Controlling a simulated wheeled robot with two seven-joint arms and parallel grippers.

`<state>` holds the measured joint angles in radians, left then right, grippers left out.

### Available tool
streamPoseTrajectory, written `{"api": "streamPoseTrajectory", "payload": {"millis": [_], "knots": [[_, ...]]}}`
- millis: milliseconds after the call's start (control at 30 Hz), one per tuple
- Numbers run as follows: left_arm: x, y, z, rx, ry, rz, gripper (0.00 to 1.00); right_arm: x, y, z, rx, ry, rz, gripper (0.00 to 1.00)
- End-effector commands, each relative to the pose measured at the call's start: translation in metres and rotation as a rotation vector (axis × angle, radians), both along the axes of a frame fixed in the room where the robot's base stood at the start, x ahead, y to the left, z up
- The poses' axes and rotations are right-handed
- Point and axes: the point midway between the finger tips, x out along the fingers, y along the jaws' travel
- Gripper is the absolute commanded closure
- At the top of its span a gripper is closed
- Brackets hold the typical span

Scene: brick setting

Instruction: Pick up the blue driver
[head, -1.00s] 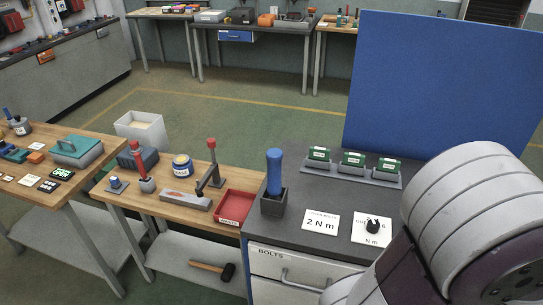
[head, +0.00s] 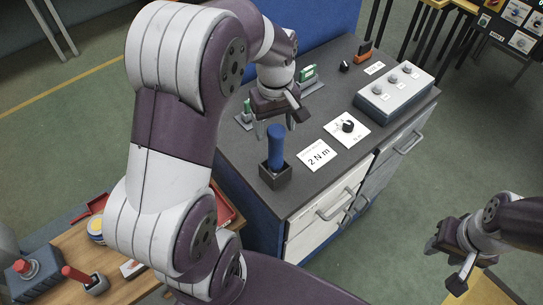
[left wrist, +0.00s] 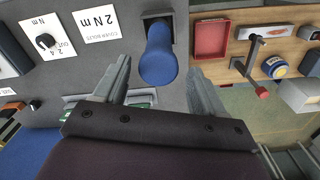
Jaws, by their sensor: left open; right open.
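The blue driver (head: 276,150) stands upright in a small dark square holder (head: 275,176) on the grey cabinet top. It also shows in the left wrist view (left wrist: 158,52), its handle end toward the camera. My left gripper (head: 276,122) is open and points down over the driver's upper end. In the left wrist view the handle appears between the two spread fingers, with a gap on each side. My right gripper (head: 445,264) is open and empty, at the lower right, away from the cabinet.
On the cabinet top, a "2 Nm" card (head: 317,155), a card with a black knob (head: 348,127) and a grey box with knobs (head: 395,92) lie right of the driver. Green items (head: 307,73) are behind my gripper. A red tray (left wrist: 212,38) is on the adjoining wooden bench.

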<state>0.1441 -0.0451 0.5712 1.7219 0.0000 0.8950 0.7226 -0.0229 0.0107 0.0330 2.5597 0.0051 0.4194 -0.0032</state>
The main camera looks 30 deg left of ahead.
Motion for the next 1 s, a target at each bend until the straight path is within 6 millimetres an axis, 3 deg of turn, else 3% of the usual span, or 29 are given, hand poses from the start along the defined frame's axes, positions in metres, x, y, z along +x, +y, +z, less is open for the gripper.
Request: {"api": "streamPoseTrajectory", "payload": {"millis": [200, 333, 567, 800, 1000], "knots": [[-0.006, 0.001, -0.028, 0.000, 0.006, -0.001, 0.30, 0.000, 0.000, 0.027, 0.000, 0.000, 0.000, 0.57], [-0.005, 0.001, -0.050, 0.000, 0.001, -0.002, 0.30, 0.000, 0.000, 0.029, 0.000, 0.000, 0.000, 0.57], [-0.005, 0.001, -0.055, 0.000, -0.001, -0.002, 0.30, 0.000, 0.000, 0.027, 0.000, 0.001, 0.000, 0.57], [-0.004, 0.001, -0.055, 0.000, -0.001, -0.002, 1.00, 0.000, 0.000, 0.027, 0.000, 0.001, 0.000, 0.57], [-0.004, 0.001, -0.054, 0.000, -0.004, -0.002, 1.00, 0.000, 0.000, 0.027, 0.000, 0.001, 0.000, 0.57]]}}
